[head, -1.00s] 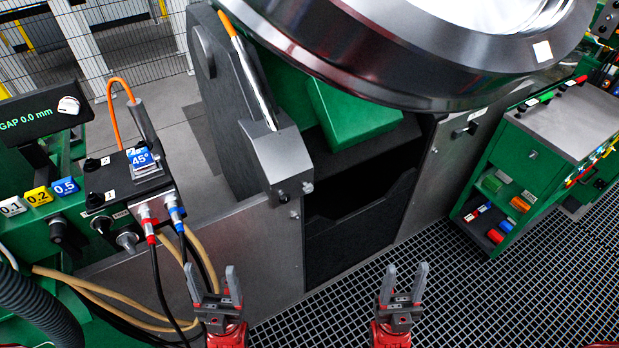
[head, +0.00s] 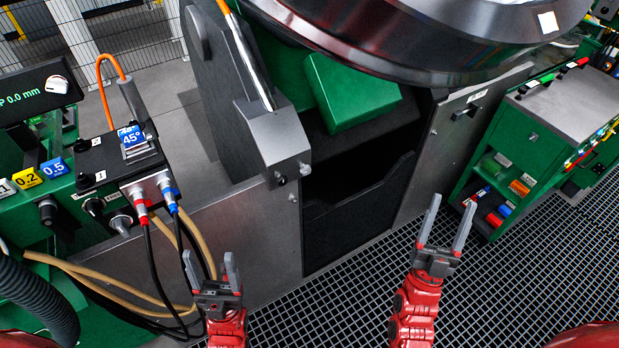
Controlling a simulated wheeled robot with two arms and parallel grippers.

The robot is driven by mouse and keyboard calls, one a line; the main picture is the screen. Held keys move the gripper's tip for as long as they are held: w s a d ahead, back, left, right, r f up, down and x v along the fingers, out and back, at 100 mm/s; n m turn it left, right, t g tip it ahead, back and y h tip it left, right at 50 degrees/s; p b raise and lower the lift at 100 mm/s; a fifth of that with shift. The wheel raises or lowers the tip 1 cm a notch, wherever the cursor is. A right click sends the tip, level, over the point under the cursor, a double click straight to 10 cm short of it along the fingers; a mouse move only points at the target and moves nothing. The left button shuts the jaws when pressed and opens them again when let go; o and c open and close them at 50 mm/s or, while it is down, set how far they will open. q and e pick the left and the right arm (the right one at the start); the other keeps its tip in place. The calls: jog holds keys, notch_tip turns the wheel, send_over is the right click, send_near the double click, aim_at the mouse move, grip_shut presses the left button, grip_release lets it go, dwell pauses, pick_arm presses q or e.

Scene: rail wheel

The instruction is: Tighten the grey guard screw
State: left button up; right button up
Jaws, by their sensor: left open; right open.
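A grey guard (head: 270,140) is a sloped metal housing left of centre, below the big wheel. Small screw-like knobs show at its lower end: one on its right edge (head: 305,169) and one on its front (head: 279,178). I cannot tell for sure which is the guard screw, or how tight it is. My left gripper (head: 209,265) is open and empty, below and left of the guard, in front of the cables. My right gripper (head: 448,215) is open and empty over the floor grating, well right of the guard. Neither touches the guard.
The large dark wheel (head: 420,50) overhangs the centre. A green control panel (head: 60,210) with connectors and cables stands left. A green tool cart (head: 540,140) stands right. A dark bin (head: 350,225) opens between grey panels. Floor grating (head: 350,310) is clear in front.

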jog(key=w+d+f+g+y+b, duration=0.2)
jog(key=w+d+f+g, duration=0.2)
jog(key=w, duration=0.2)
jog(key=n+g+y+b, duration=0.7)
jog(key=n+y, duration=0.6)
jog(key=y, duration=0.5)
send_near(307, 171)
jog(key=shift+g, duration=0.5)
jog(key=p+x, duration=0.1)
jog(key=x, duration=0.1)
jog(key=p+x, duration=0.1)
jog(key=x, duration=0.2)
jog(key=p+x, duration=0.1)
jog(key=x, duration=0.2)
jog(key=shift+w+r, duration=0.25)
jog(key=shift+r, duration=0.1)
grip_shut()
